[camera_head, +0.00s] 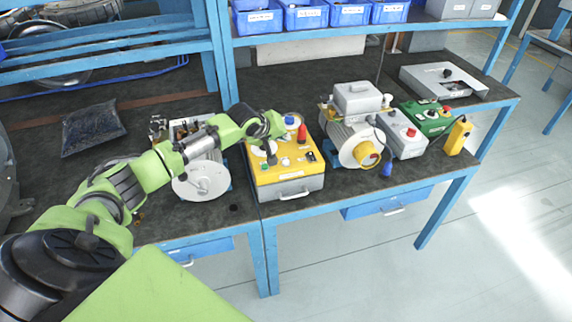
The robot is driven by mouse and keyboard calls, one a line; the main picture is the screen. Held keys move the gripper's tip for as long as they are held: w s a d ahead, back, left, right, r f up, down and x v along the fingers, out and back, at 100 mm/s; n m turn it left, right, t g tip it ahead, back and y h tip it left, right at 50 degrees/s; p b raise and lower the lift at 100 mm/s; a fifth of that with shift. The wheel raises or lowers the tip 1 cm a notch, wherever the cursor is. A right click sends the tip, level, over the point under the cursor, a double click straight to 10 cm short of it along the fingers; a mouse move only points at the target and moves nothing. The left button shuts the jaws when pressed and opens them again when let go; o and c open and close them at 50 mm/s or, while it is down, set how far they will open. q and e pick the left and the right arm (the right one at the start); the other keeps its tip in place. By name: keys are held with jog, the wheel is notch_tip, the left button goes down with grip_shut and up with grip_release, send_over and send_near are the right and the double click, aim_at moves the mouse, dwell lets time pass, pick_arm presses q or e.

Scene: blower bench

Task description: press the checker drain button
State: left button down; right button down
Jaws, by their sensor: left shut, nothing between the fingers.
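The checker appears to be the box with a yellow top (290,173) and grey front near the bench's front edge. Its top carries a white dial, a blue knob (289,120), a red upright part (302,132) and small buttons. I cannot tell from labels which one is the drain button. My left arm comes in from the left, and my left gripper (271,157) points down over the left part of the yellow top. Its fingers are shut and empty. It partly hides the dial. Whether the fingertips touch the panel is too small to tell. My right gripper is not in view.
A motor with a round metal disc (202,181) stands left of the checker, partly behind my arm. A blower (352,130) stands to its right. Further right are a grey box (402,140), a green box (427,117) and a yellow handheld unit (457,136). Blue bins line the shelf.

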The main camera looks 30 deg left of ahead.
pick_arm(q)
jog(key=b, duration=0.5)
send_over(284, 163)
notch_tip(284, 163, down, 6)
jog(key=shift+w+r, duration=0.15)
jog(key=shift+f+b, duration=0.35)
jog(key=shift+f, duration=0.55)
jog(key=shift+f, duration=0.15)
jog(key=shift+f, duration=0.25)
jog(key=shift+f, duration=0.1)
dwell(0.4)
